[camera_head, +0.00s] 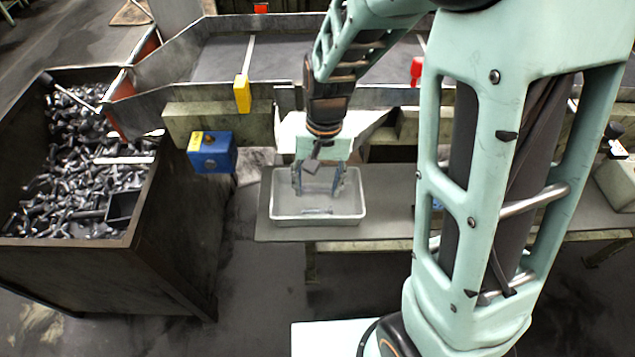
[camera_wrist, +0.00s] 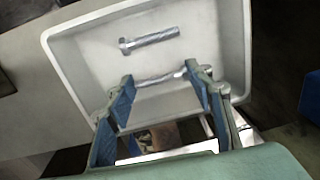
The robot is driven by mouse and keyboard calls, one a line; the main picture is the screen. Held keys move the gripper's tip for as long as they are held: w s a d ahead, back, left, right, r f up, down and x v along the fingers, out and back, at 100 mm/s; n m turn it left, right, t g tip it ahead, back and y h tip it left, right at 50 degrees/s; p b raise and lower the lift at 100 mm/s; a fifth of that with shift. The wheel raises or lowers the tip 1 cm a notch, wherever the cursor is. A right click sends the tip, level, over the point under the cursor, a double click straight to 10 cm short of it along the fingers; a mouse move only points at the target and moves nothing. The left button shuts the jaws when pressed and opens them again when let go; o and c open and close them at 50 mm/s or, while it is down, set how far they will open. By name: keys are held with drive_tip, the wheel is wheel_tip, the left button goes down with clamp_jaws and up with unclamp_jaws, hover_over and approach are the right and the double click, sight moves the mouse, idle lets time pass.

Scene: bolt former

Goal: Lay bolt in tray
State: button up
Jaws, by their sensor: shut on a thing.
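A light grey rectangular tray (camera_head: 357,219) stands on a bench; it also shows in the wrist view (camera_wrist: 232,40). One metal bolt (camera_wrist: 150,40) lies in the tray; in the head view it is a small dark shape (camera_head: 318,211). My gripper (camera_head: 316,190) points down into the tray area. In the wrist view its blue-padded fingers (camera_wrist: 160,78) are shut on a second bolt (camera_wrist: 160,79), which lies across between them with its head at the right finger. Whether the held bolt touches the tray floor cannot be told.
A dark bin (camera_head: 180,215) full of loose bolts (camera_head: 80,185) stands at the left. A blue box (camera_head: 212,152) and a yellow block (camera_head: 242,94) sit on the machine frame behind. The bench (camera_head: 390,215) right of the tray is clear.

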sight(321, 191)
drive_tip(key=o, duration=1.3)
drive_tip(key=shift+r+p, duration=0.5)
drive_tip(key=shift+r, duration=0.05)
wheel_tip(321, 191, up, 12)
drive_tip(key=shift+d+p, duration=0.4)
drive_tip(key=shift+p, duration=0.05)
